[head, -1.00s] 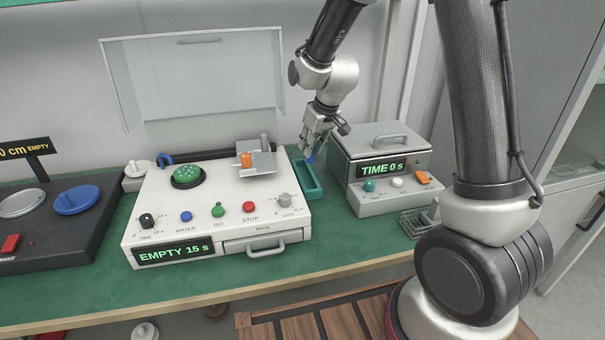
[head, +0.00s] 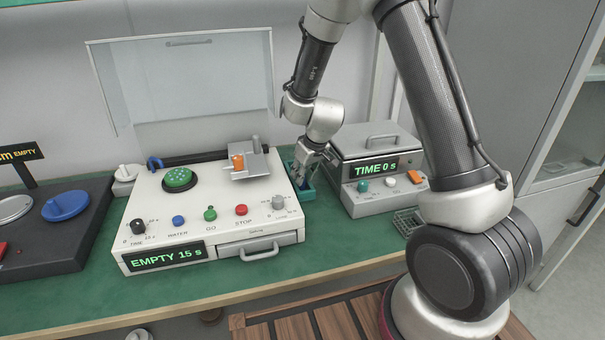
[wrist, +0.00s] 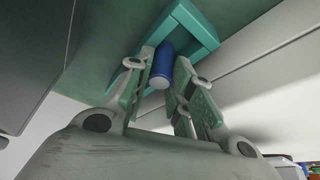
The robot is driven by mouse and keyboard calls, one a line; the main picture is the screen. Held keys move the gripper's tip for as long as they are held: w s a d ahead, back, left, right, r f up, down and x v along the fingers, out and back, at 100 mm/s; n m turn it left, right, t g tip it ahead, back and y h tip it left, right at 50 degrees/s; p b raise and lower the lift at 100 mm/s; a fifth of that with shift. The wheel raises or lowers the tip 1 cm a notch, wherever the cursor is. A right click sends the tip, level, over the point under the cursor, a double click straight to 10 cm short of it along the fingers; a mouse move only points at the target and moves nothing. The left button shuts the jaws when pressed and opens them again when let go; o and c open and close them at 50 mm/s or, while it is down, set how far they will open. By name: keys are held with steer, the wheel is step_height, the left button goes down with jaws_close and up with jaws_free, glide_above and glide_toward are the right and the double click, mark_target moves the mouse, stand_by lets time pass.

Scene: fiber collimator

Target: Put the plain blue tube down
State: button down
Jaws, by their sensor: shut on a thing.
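The blue tube (wrist: 164,63), with a pale end facing the camera, sits between my gripper's fingers in the wrist view. My gripper (wrist: 166,80) is shut on it. The teal tray (wrist: 203,25) lies just beyond the tube, and the tube's far end overlaps the tray's opening. I cannot tell whether the tube touches the tray floor. In the head view my gripper (head: 301,180) points down at the small teal tray (head: 308,194), low over it. The tube is not clearly visible there, hidden by the fingers.
The white machine (head: 210,215) reading "EMPTY 15 s" stands close left of the tray. The grey box (head: 375,150) reading "TIME 0 s" stands close right. A wire basket (head: 407,221) is at the right. The green bench (head: 325,240) in front is clear.

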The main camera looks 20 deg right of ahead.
steer(key=shift+f, duration=0.2)
steer(key=shift+s+f, duration=0.3)
steer(key=shift+f, duration=0.05)
steer(key=c, duration=1.7)
jaws_free()
steer(key=o, duration=0.4)
steer(key=shift+w+f, duration=0.1)
steer(key=shift+f, duration=0.1)
steer(key=shift+o, duration=0.2)
